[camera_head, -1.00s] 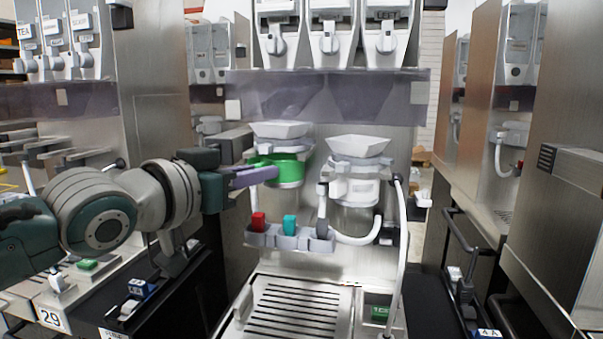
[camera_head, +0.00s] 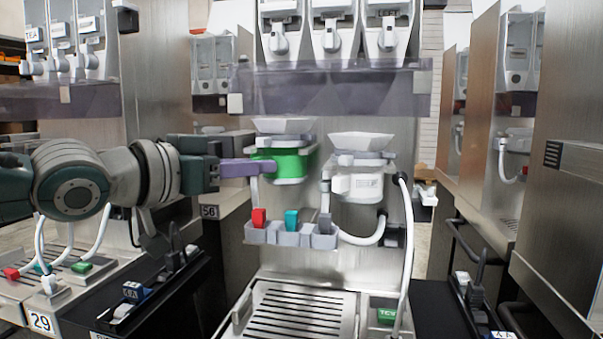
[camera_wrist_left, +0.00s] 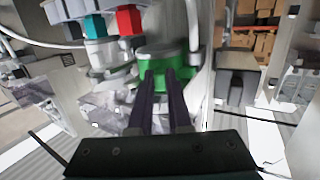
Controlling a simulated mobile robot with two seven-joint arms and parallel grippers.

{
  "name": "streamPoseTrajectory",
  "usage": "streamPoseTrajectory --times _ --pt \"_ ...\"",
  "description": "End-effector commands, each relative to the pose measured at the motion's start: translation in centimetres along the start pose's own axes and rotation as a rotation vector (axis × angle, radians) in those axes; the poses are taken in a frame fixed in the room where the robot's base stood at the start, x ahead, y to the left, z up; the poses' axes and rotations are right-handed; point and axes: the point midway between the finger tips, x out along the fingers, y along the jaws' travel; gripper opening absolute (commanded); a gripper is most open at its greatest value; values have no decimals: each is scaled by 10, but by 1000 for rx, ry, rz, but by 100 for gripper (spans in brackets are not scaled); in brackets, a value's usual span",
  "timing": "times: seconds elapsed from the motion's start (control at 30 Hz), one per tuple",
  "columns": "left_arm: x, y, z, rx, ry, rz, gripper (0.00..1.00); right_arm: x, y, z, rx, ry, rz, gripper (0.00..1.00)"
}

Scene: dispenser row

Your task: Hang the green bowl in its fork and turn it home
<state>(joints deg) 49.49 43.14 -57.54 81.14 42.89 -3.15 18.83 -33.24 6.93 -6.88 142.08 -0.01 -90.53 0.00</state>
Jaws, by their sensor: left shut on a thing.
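The green bowl (camera_head: 286,163) is in the head view, directly under the left white funnel (camera_head: 283,129) at the machine's front. My left gripper (camera_head: 268,168) comes in from the left, with its purple fingers shut on the bowl's left side. In the left wrist view the fingers (camera_wrist_left: 160,80) reach up to the green bowl (camera_wrist_left: 168,62). The bowl looks about level. The fork is mostly hidden behind the bowl and fingers, so I cannot tell how fully the bowl sits in it. My right gripper is out of view.
A white bowl (camera_head: 356,187) hangs under the right funnel (camera_head: 360,143). Below is a grey holder (camera_head: 290,235) with red, teal and grey parts. A white hose (camera_head: 405,250) runs down at the right. A slatted drip tray (camera_head: 298,308) lies below.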

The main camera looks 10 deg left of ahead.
Motion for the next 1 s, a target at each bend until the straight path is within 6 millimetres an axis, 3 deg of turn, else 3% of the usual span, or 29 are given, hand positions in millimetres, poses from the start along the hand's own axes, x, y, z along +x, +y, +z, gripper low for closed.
streamPoseTrajectory --times 0.27,0.3,0.6,0.83,1.0 --pt "-1 -2 0 0 0 0 0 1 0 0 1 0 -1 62" --pt "-1 -2 0 0 0 0 20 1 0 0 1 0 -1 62" --pt "-1 -2 0 0 -1 -1 52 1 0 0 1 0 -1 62" --pt "-1 -2 1 -1 -4 -1 52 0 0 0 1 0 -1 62" --pt "-12 -2 -2 -4 -6 -1 52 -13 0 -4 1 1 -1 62"
